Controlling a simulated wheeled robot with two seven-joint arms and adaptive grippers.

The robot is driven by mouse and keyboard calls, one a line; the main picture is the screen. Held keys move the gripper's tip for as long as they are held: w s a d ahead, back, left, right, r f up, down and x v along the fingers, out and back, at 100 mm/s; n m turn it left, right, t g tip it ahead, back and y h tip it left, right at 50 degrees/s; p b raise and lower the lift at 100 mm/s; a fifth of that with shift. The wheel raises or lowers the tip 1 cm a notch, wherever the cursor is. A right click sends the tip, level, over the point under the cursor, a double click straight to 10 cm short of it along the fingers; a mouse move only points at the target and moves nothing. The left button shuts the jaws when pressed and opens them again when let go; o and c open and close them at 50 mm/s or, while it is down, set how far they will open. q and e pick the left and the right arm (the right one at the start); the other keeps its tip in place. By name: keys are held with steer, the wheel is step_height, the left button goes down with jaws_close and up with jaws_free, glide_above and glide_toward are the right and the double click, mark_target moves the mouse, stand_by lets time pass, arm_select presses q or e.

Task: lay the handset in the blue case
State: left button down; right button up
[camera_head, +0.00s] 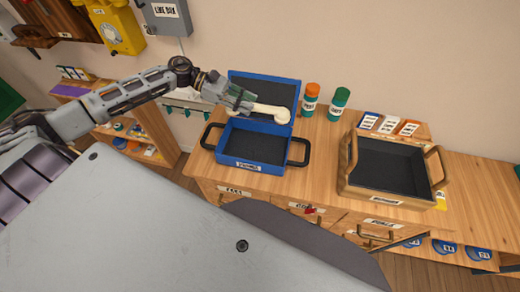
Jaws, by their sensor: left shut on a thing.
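The blue case (250,166) stands on the wooden cabinet top, its lid (264,88) raised at the back and its dark inside in view. Black loop handles stick out at both sides. My left gripper (246,103) is shut on the cream handset (270,112), which is held above the back part of the case, in front of the lid. The handset's right end is in clear view; its left end is hidden by the gripper. My right gripper is not in view.
Two bottles with orange and green caps (311,91) (340,96) stand right of the lid. A wooden tray (386,194) with handles sits further right, with small labelled boxes (388,125) behind it. A yellow phone (119,28) and a grey line box (166,17) hang on the wall.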

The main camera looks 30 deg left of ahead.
arm_select(q)
steer(key=shift+a, duration=0.2)
step_height(320, 180, down, 6)
steer(key=shift+p, duration=0.4)
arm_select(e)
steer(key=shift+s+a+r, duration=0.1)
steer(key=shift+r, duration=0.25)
arm_select(q)
steer(key=shift+f, duration=0.1)
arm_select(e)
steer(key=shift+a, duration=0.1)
arm_select(q)
step_height(320, 180, down, 4)
steer(key=shift+d+r, duration=0.1)
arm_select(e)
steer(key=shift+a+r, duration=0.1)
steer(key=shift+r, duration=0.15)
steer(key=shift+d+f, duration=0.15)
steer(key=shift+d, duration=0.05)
